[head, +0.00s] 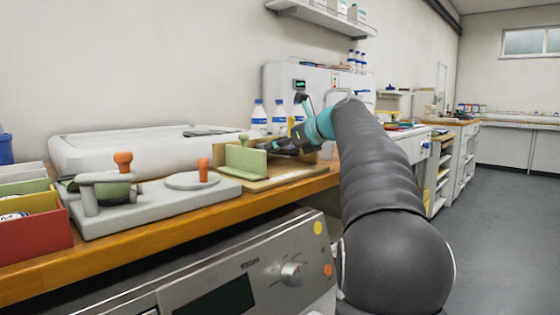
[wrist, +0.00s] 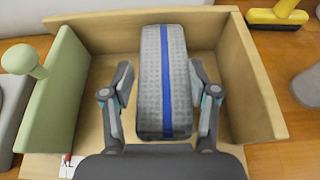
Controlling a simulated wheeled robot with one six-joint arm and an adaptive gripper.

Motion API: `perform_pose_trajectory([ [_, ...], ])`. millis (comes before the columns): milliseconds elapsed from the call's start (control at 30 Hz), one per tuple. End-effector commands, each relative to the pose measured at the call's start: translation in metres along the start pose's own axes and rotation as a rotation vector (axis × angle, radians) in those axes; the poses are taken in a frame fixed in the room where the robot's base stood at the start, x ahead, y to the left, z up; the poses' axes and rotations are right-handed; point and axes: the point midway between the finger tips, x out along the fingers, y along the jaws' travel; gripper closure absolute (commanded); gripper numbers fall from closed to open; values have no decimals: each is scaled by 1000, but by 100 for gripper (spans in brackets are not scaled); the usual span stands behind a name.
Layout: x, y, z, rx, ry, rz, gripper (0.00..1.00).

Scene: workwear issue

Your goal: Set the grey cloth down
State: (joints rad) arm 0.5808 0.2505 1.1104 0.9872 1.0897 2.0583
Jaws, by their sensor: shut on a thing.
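The grey cloth (wrist: 150,85) is a folded, textured block with a blue stripe along it, seen in the wrist view. My gripper (wrist: 160,78) is shut on it, one finger on each long side. The cloth is over a wooden tray (wrist: 90,130) with raised wooden walls at the back and right and a green wall (wrist: 52,92) with a knob at the left. I cannot tell whether the cloth touches the tray floor. In the head view my gripper (head: 287,146) is low over the tray (head: 290,177), and the cloth cannot be made out.
A grey fixture with orange knobs (head: 123,160) stands left of the tray on the wooden bench. Bottles (head: 259,116) stand behind. A yellow-handled tool (wrist: 277,14) and a grey round object (wrist: 308,85) lie right of the tray in the wrist view. A red bin (head: 38,235) is far left.

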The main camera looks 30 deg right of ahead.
Motion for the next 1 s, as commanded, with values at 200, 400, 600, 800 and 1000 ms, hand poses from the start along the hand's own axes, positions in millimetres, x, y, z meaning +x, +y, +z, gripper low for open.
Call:
perform_pose_trajectory([
  [200,12,0,-30,1,1,0,75],
  [400,12,0,-30,0,0,0,75],
  [600,13,0,-32,1,1,1,38],
  [800,13,0,-32,0,1,1,16],
  [1000,13,0,-32,0,1,1,16],
])
